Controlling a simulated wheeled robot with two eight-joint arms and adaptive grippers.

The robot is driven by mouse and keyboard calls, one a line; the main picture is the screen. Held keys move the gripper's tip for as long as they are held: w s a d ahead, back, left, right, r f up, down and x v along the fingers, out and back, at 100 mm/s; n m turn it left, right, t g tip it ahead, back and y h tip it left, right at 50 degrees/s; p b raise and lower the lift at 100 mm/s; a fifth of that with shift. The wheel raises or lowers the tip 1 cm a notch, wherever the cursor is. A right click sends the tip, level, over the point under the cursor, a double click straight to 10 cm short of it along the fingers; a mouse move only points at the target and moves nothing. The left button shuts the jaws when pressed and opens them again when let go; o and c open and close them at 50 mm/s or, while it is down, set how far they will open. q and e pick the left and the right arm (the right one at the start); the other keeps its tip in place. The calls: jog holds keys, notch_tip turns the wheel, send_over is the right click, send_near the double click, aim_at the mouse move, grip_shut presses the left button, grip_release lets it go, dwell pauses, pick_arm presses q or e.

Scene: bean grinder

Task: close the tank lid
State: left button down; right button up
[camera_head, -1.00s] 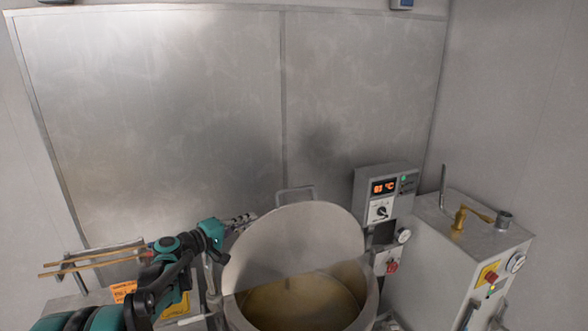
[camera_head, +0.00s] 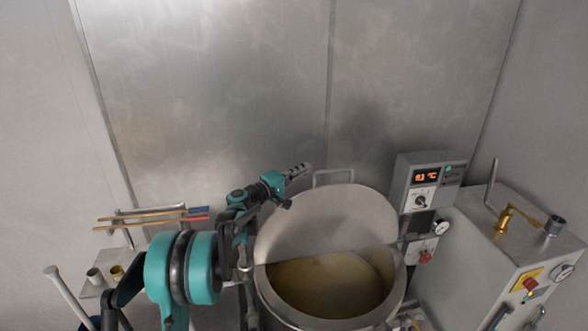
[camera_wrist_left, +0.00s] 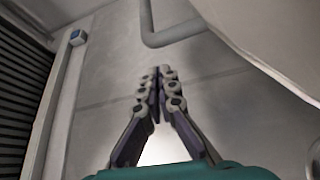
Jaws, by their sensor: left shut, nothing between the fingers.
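The round metal tank (camera_head: 397,290) stands at the lower middle of the head view, with brownish contents showing in its open front. Its grey lid (camera_head: 335,222) appears raised, tilted up over the back part. A bar handle (camera_head: 333,173) sticks up behind the lid's top edge. My left gripper (camera_head: 305,168) is shut and empty, above the lid's upper left edge and left of the handle. In the left wrist view its fingertips (camera_wrist_left: 160,72) are together, with the handle (camera_wrist_left: 180,37) beyond them and the lid (camera_wrist_left: 270,40) at upper right. My right gripper is out of view.
A control box (camera_head: 424,180) with a lit display stands right of the lid. A metal cabinet (camera_head: 510,245) with a brass tap is further right. Wooden-handled tools (camera_head: 150,217) lie on a rack at left. A bare metal wall (camera_head: 230,90) rises behind.

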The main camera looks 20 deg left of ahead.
pick_arm(q)
jog(key=shift+s+d, duration=0.75)
